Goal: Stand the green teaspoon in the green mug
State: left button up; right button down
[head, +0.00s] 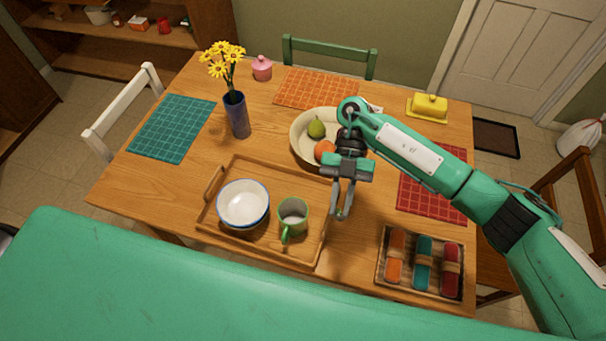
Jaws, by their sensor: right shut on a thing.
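The green mug (292,218) stands upright on the wooden tray (316,247), right of the bowls, its handle toward me. My right gripper (341,214) is above the tray's right side, to the right of the mug and apart from it. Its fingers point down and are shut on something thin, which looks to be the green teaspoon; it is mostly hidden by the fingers. No teaspoon shows elsewhere. My left gripper is not in view.
White bowls (243,204) with a blue rim stand left of the mug. A fruit bowl (302,150) is behind my gripper. A tray of rolled napkins (380,271) lies at the front right. A blue vase (237,116) of yellow flowers stands at the back left.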

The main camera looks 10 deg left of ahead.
jog(key=w+a+r+m+t+y+p, duration=0.1)
jog(key=a+r+m+t+y+p, duration=0.1)
jog(key=a+m+t+y, duration=0.5)
jog(key=a+r+m+t+y+p, duration=0.25)
jog(key=m+t+y, duration=0.25)
jog(key=m+y, duration=0.65)
jog(key=shift+w+d+f+b, duration=0.1)
jog(key=shift+f+b, duration=1.7)
jog(key=shift+f, duration=0.5)
jog(key=shift+w+d+f+b, duration=0.1)
jog(key=shift+d+f+b, duration=0.05)
jog(key=shift+f+b, duration=1.95)
jog(key=shift+w+d+f+b, duration=0.1)
jog(key=shift+f+b, duration=1.45)
jog(key=shift+f, duration=0.95)
jog(key=c, duration=1.3)
grip_release()
